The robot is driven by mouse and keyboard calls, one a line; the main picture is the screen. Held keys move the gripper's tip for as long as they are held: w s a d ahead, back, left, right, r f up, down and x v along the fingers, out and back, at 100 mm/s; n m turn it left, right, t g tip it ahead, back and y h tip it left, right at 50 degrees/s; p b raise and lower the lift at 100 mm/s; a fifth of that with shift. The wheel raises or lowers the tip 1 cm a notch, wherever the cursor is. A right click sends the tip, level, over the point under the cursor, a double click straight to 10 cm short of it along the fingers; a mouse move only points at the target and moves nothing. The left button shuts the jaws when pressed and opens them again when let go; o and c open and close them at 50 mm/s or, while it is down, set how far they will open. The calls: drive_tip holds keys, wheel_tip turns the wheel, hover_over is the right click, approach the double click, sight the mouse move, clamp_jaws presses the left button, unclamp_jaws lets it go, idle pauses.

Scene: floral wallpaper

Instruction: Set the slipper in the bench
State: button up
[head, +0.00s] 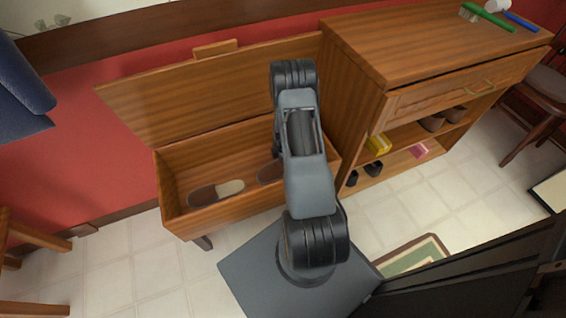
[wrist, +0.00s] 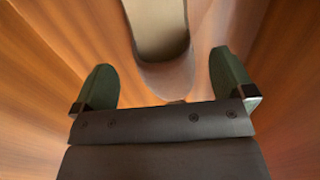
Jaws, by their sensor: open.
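The bench (head: 245,212) stands open with its lid (head: 150,100) raised against the wall. One brown slipper with a pale insole (head: 216,193) lies inside it on the left. A second brown slipper (head: 269,173) shows inside it farther right, partly hidden by my arm. In the wrist view, a slipper (wrist: 158,30) with a pale insole lies ahead between wooden walls; it appears to be the second one. My gripper (wrist: 164,68) is open and empty, its fingers apart on either side of the slipper's near end. My arm hides the gripper in the head view.
A wooden cabinet (head: 430,45) adjoins the bench on the right, with shoes (head: 373,168) and a yellow item (head: 379,144) on its shelves. Brushes (head: 488,17) lie on top. Chairs stand at the far left and right. Tiled floor (head: 120,265) is clear at front left.

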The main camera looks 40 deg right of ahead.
wheel_tip(320, 180, up, 8)
drive_tip(key=shift+f+p, duration=0.1)
drive_tip(key=shift+p, duration=0.95)
drive_tip(key=a+r+m+t, duration=0.1)
drive_tip(key=a+r+m, duration=0.3)
drive_tip(key=r, duration=0.5)
drive_tip(key=a+r+m, duration=0.2)
drive_tip(key=a+r, duration=0.4)
drive_tip(key=r, duration=0.4)
drive_tip(key=s+a+r+m+t, duration=0.1)
drive_tip(key=s+a+r+m, duration=0.8)
drive_tip(key=s+r, duration=0.3)
drive_tip(key=shift+a+t, duration=0.4)
drive_tip(key=shift+a, duration=0.45)
drive_tip(key=shift+r, duration=0.15)
drive_tip(key=w+p+v, duration=0.3)
drive_tip(key=p+v, duration=1)
drive_tip(key=w+r+p+v, duration=0.1)
drive_tip(key=w+p+v, duration=0.2)
drive_tip(key=p+v, duration=1)
drive_tip(key=shift+a+r+t, duration=0.2)
drive_tip(key=shift+r+t, duration=0.2)
drive_tip(key=shift+r, duration=0.55)
